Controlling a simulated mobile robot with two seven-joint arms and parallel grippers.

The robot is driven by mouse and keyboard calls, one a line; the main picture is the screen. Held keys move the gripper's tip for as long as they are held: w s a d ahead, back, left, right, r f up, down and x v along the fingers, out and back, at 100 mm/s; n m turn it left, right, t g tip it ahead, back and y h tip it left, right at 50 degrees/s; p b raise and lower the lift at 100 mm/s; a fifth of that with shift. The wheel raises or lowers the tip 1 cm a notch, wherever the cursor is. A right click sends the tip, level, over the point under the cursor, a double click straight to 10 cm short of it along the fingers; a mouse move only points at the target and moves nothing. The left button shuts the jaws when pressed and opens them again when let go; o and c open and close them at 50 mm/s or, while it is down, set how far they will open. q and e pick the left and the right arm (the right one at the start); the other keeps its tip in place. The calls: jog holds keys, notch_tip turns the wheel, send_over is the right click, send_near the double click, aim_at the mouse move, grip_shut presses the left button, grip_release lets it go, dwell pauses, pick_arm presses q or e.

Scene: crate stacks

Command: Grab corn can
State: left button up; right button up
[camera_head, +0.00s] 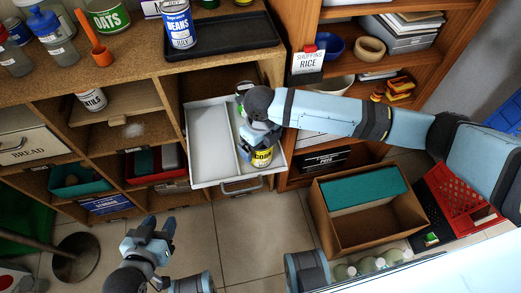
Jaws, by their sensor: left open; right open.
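The corn can (263,158), with a yellow label and dark lettering, stands in the front right of the pulled-out white drawer (212,140). My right arm comes in from the right, and its gripper (260,143) points down right at the can, covering its upper part. The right gripper is open; whether its fingers touch the can cannot be told. My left gripper (152,229) is open and empty, low over the floor in front of the shelf, away from the drawer.
A beans can (178,25) stands on a black tray (225,37) on the counter. A cardboard box (338,238) and red crate (456,197) stand on the floor at right. The drawer's left half is empty.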

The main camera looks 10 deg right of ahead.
jog(key=shift+f, duration=0.45)
jog(key=c, duration=1.2)
jog(key=shift+r, duration=0.1)
jog(key=shift+c, duration=0.2)
